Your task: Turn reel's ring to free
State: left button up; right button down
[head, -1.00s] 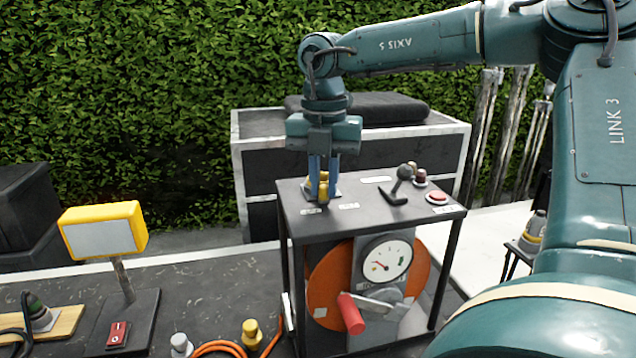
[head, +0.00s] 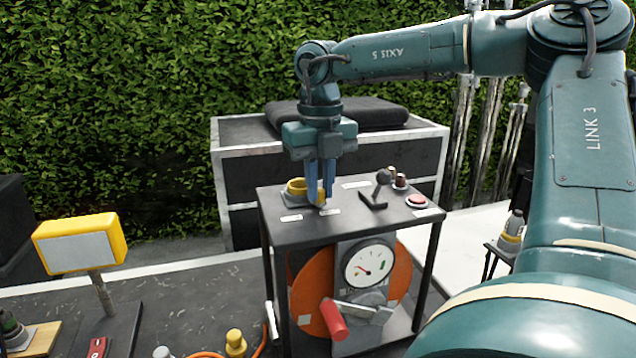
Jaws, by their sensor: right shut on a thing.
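The reel is an orange drum (head: 308,290) in a dark frame with a flat black top (head: 290,234). A yellow ring (head: 296,186) sits on a grey base at the top's left side. My right gripper (head: 321,198) points straight down with its blue fingers at the ring's right side, shut on part of it. The fingers hide that part. They stand near the right one of two small white labels (head: 329,211) in front of the ring; I cannot read the lettering. My left gripper is not in view.
A black T-handled lever (head: 376,190) and a red button (head: 417,201) stand right of the ring. A red-handled crank (head: 333,320) and a gauge (head: 368,263) are on the reel's front. A large case (head: 235,172) is behind.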

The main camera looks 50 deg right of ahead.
aim_at(320, 189)
dwell(0.3)
jog(key=c, duration=1.4)
grip_release()
notch_tip(320, 189, up, 13)
jog(key=shift+r, duration=0.1)
